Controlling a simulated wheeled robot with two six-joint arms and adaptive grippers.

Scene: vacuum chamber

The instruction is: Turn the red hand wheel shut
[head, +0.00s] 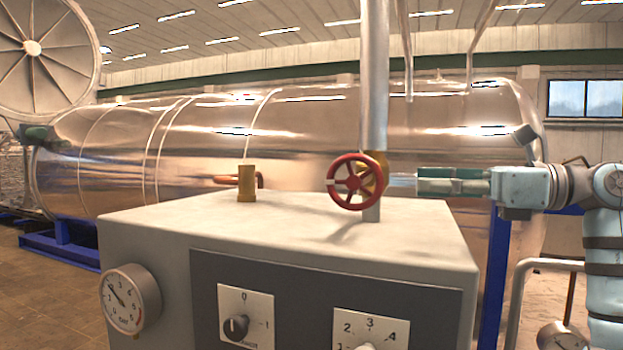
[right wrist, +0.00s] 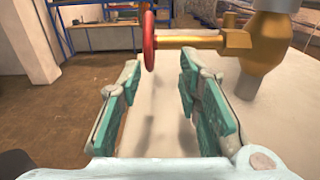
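The red hand wheel (head: 354,182) has spokes and sits on a brass valve on the upright metal pipe (head: 375,80), above the pale cabinet top. In the right wrist view the wheel (right wrist: 149,40) shows edge-on, with its brass stem (right wrist: 198,40) running to the right. My right gripper (head: 418,181) points left at the valve from the right side, apart from the wheel. In the right wrist view its green-padded fingers (right wrist: 160,75) are spread, with nothing between them. The wheel and stem lie beyond the fingertips.
The valve stands on a cabinet (head: 220,212) with a pressure gauge (head: 131,299) and knobs on its front. A brass fitting (head: 246,184) stands left of the wheel. A large shiny chamber (head: 210,135) fills the background. The cabinet top around the pipe is mostly clear.

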